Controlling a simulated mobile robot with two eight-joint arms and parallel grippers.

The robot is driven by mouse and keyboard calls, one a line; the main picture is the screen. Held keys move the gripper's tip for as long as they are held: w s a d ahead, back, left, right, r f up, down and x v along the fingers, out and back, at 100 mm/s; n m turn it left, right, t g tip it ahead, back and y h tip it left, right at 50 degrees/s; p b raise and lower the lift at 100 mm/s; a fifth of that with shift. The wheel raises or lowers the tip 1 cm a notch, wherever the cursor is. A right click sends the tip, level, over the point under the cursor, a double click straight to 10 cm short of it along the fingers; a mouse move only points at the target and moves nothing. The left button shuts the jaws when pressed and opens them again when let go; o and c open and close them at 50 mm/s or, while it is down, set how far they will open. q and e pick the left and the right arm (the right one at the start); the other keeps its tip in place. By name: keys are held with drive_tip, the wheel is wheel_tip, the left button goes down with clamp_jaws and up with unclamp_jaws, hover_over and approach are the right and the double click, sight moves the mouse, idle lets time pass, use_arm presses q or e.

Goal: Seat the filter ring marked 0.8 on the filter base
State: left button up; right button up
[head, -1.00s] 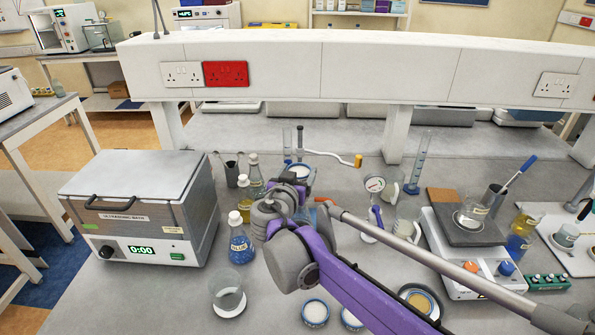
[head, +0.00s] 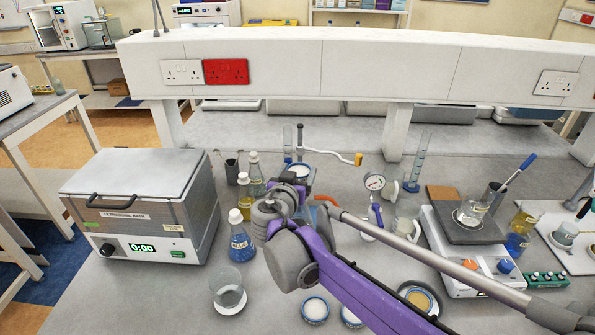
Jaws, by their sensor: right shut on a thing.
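My right gripper (head: 290,193) is at the middle of the bench, pointing away from me, and is shut on a round blue-rimmed ring with a white face (head: 302,170). My own wrist hides much of the jaws and the ring's near side. No 0.8 mark can be read on it. The filter base cannot be made out clearly; an orange-red tube (head: 326,200) shows just right of the gripper, and what it joins is hidden. Whether the ring touches anything below cannot be told. Other round rings or dishes lie in front: one pale (head: 315,310), one tan (head: 418,297). My left gripper is not in view.
A blue-liquid flask (head: 241,243), a yellow flask (head: 244,195) and a glass beaker (head: 228,290) stand left of my arm. A pressure gauge (head: 375,182) and a hotplate (head: 470,255) stand to the right. An ultrasonic bath (head: 145,205) fills the left.

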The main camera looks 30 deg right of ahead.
drive_tip(key=shift+f, duration=0.15)
idle(0.6)
drive_tip(key=o, duration=1.2)
drive_tip(key=shift+c, duration=0.2)
drive_tip(key=v, duration=1)
drive_tip(key=shift+s+a, duration=0.25)
drive_tip(key=shift+s, duration=0.05)
